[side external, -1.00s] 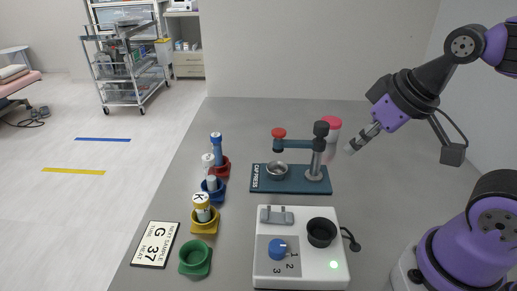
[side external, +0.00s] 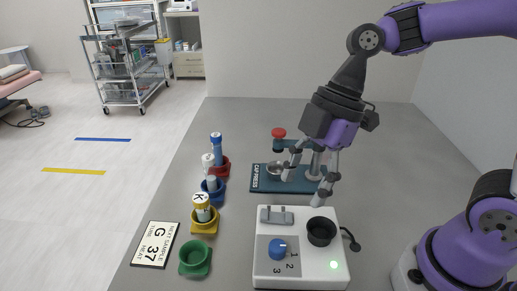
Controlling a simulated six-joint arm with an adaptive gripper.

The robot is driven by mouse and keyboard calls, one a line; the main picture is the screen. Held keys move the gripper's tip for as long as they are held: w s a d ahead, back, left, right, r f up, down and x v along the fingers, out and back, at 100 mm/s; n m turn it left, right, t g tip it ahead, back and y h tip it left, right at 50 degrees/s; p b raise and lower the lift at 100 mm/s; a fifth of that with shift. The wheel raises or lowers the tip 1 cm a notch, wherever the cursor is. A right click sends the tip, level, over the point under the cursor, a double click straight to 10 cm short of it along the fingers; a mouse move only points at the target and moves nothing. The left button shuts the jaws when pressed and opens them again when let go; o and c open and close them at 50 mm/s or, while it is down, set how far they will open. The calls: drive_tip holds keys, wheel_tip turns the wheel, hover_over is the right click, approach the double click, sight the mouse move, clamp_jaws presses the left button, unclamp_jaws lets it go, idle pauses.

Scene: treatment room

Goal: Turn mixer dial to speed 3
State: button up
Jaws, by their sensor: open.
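The mixer (side external: 262,262) is a white box at the front middle of the table. Its blue dial (side external: 277,249) sits on a grey panel beside the marks 1, 2 and 3; I cannot tell for sure which mark it points to. A black round cup (side external: 321,231) and a green light are on the mixer's right part. My gripper (side external: 304,189) is open and empty, pointing down above and behind the mixer, in front of the cap press. It is clear of the dial.
The teal cap press (side external: 262,180) stands behind the mixer, partly hidden by my gripper. Red, blue, yellow and green holders, several with tubes, line the left, with the green holder (side external: 195,258) empty. A sample sign (side external: 155,244) lies at the left edge.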

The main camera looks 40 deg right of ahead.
sight(278, 245)
drive_tip(key=shift+n+g, duration=0.3)
drive_tip(key=shift+n, duration=0.5)
drive_tip(key=x, duration=0.7)
drive_tip(key=a+x, duration=0.1)
drive_tip(key=x, duration=0.3)
drive_tip(key=shift+r, duration=0.2)
clamp_jaws()
